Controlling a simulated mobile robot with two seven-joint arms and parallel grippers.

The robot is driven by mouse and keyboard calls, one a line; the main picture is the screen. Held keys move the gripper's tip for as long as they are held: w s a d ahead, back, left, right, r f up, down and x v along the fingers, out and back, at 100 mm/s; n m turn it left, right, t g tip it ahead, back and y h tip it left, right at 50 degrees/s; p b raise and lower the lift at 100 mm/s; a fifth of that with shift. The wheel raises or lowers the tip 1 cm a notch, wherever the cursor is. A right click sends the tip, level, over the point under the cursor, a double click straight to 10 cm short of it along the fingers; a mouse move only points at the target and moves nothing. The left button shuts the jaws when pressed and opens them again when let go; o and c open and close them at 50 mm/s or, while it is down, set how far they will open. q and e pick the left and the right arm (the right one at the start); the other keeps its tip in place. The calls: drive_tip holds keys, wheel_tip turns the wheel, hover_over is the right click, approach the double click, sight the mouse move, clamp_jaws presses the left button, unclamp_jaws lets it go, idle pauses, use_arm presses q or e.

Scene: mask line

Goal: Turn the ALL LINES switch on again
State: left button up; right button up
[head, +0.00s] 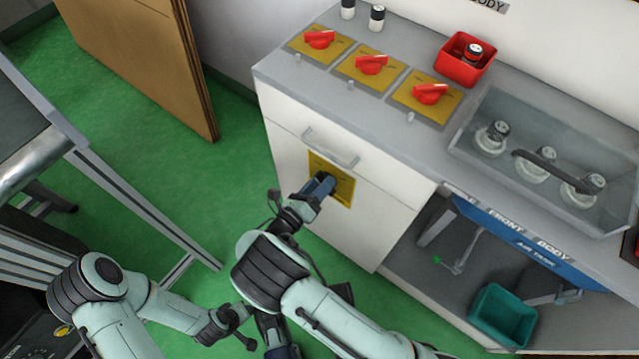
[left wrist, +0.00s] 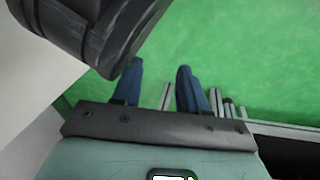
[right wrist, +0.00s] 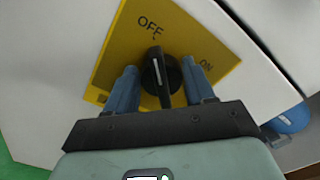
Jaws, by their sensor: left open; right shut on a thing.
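A yellow switch plate (head: 344,192) sits on the white cabinet front below a drawer handle. In the right wrist view the plate (right wrist: 118,62) reads OFF at the top and ON at the right. Its black rotary knob (right wrist: 158,72) has a white line pointing towards OFF. No ALL LINES wording is readable. My right gripper (head: 322,186) is shut on the knob, with one blue finger on each side in the right wrist view (right wrist: 160,80). My left gripper (left wrist: 160,82) is open and empty over the green floor, close to a dark arm link of mine.
Three yellow plates with red knobs (head: 370,64) lie on the counter top. A red box (head: 467,60) and a clear bin (head: 540,165) with several white-and-black parts stand to the right. A drawer handle (head: 330,150) juts out just above the plate. A teal bin (head: 502,315) sits below.

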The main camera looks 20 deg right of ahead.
use_arm(q)
drive_tip(key=w+r+t+p, duration=0.1)
drive_tip(key=w+r+p, duration=0.1)
drive_tip(key=w+r, duration=0.1)
drive_tip(key=s+d+r+g+h+p, duration=0.1)
drive_tip(key=s+d+r+p, duration=0.1)
drive_tip(key=s+d+r, duration=0.1)
drive_tip(key=shift+s+r+m+p, duration=0.3)
drive_tip(key=shift+s+p, duration=0.1)
drive_tip(key=shift+s, duration=0.3)
use_arm(e)
drive_tip(key=shift+s+d+f+m, duration=0.1)
drive_tip(key=shift+s+d+m, duration=0.1)
drive_tip(key=shift+m, duration=2.75)
drive_tip(key=shift+s+d+r+m, duration=0.1)
drive_tip(key=shift+s+m, duration=0.1)
drive_tip(key=shift+m, duration=2.7)
drive_tip(key=shift+s+d+f+m, duration=0.1)
drive_tip(key=shift+s+m, duration=0.1)
drive_tip(key=shift+m, duration=2.75)
drive_tip(key=o, duration=1)
use_arm(q)
drive_tip(key=shift+s+d+r+g+p, duration=0.35)
drive_tip(key=shift+s+r+p, duration=0.2)
drive_tip(key=shift+s, duration=0.2)
use_arm(e)
drive_tip(key=v, duration=1.3)
drive_tip(key=shift+s+a, duration=0.15)
